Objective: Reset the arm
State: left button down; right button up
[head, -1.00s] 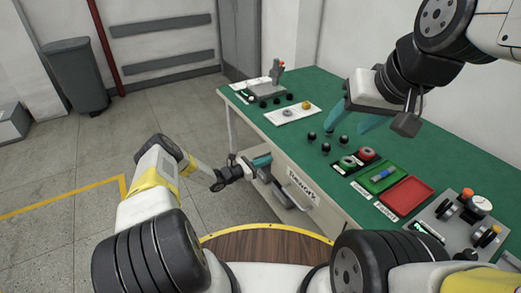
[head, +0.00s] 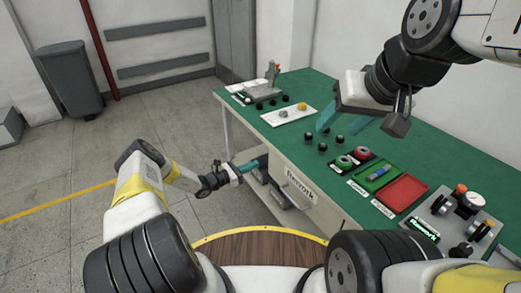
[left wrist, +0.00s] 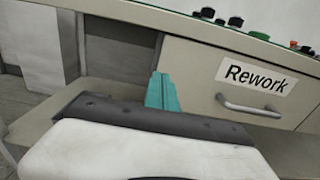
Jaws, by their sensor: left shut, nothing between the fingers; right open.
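My left gripper (head: 251,164) is low in front of the green-topped workbench (head: 385,150), beside its drawer front, with its teal fingers closed together and empty. In the left wrist view its shut fingers (left wrist: 162,92) stand upright before the bench front, left of the drawer labelled "Rework" (left wrist: 255,75). My right gripper (head: 346,118) hangs above the bench top with its teal fingers spread apart and nothing between them. Several black knobs (head: 322,139) stand on the bench below and near it; I cannot tell the exact gap.
On the bench are a red tray (head: 402,194), a green tray (head: 378,176) holding a small part, a gauge fixture (head: 455,215), a white board with rings (head: 288,114) and a grey fixture (head: 262,88). A bin (head: 72,80) stands far left.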

pick_arm(q)
jog(key=v, duration=0.8)
jog(key=s+d+r+m+g+y, duration=0.1)
jog(key=s+r+m+g+y, duration=0.2)
jog(key=r+m, duration=0.5)
jog(key=s+d+r+m+g+y, duration=0.1)
jog(key=s+d+r+m+g, duration=0.3)
jog(key=r, duration=0.9)
jog(key=s+a+r+m+g+y, duration=0.1)
jog(key=s+r+m+g+y, duration=0.25)
jog(key=r, duration=0.65)
jog(key=s+a+r+m+t+y, duration=0.2)
jog(key=s+r+m, duration=0.3)
jog(key=s+r, duration=0.3)
jog(key=s+a+r+m+t+y, duration=0.3)
jog(key=s+r, duration=0.5)
jog(key=s, duration=0.8)
jog(key=shift+s+a+m+t, duration=0.35)
jog(key=shift+a+m+t, duration=0.05)
jog(key=shift+m+t, duration=0.5)
jog(key=shift+r, duration=0.1)
